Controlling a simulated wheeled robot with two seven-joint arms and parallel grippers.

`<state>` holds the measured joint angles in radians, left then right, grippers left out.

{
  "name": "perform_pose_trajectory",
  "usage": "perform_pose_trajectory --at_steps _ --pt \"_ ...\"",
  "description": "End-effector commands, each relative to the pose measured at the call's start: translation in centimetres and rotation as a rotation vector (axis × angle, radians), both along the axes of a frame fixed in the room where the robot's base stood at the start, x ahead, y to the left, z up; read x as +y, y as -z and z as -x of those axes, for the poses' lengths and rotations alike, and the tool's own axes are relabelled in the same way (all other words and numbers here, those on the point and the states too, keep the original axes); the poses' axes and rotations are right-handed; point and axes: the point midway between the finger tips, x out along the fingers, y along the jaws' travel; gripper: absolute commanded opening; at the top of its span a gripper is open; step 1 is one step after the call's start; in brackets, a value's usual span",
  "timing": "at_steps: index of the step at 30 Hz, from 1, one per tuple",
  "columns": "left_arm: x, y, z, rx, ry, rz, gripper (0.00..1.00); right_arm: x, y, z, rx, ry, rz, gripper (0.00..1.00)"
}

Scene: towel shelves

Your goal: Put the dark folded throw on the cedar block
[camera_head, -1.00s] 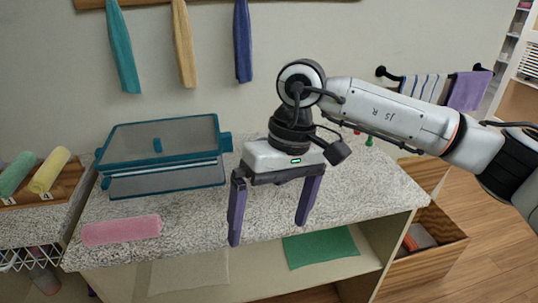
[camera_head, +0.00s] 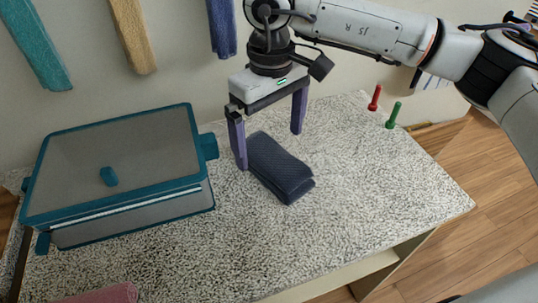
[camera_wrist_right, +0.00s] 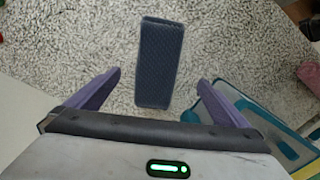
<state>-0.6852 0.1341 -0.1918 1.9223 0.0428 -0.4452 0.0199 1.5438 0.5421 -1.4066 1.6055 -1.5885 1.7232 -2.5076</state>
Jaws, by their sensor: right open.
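The dark folded throw (camera_head: 283,172) is a navy, textured bundle lying on the speckled countertop, right of the teal box. It also shows in the right wrist view (camera_wrist_right: 160,62), lined up between my fingers' directions. My right gripper (camera_head: 269,150) is open and empty at the throw's far end, one finger near its left side and the other off to the right and behind. In the right wrist view my fingers (camera_wrist_right: 161,78) are spread wider than the throw; I cannot tell their exact height above it. I cannot make out a cedar block. My left gripper is not in view.
A teal-framed lidded box (camera_head: 120,170) stands on the countertop (camera_head: 350,190) at left. A red peg (camera_head: 375,98) and a green peg (camera_head: 393,115) stand at the right edge. A pink towel (camera_head: 110,295) is at bottom left. The counter right of the throw is clear.

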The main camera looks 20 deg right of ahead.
Motion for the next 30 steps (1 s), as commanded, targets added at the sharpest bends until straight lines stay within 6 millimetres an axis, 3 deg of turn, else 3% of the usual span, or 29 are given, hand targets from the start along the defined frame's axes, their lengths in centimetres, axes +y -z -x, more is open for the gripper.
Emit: perform_pose_trajectory --at_steps 17,26,30 --pt "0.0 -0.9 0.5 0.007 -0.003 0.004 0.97 -0.2 6.7 -0.6 0.002 0.0 0.0 1.0" --pt "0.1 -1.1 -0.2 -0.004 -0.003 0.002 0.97 -0.2 7.3 -0.6 -0.002 0.0 -0.001 1.0" --pt "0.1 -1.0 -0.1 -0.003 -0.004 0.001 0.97 -0.1 7.3 -0.6 -0.002 0.0 -0.001 0.78"
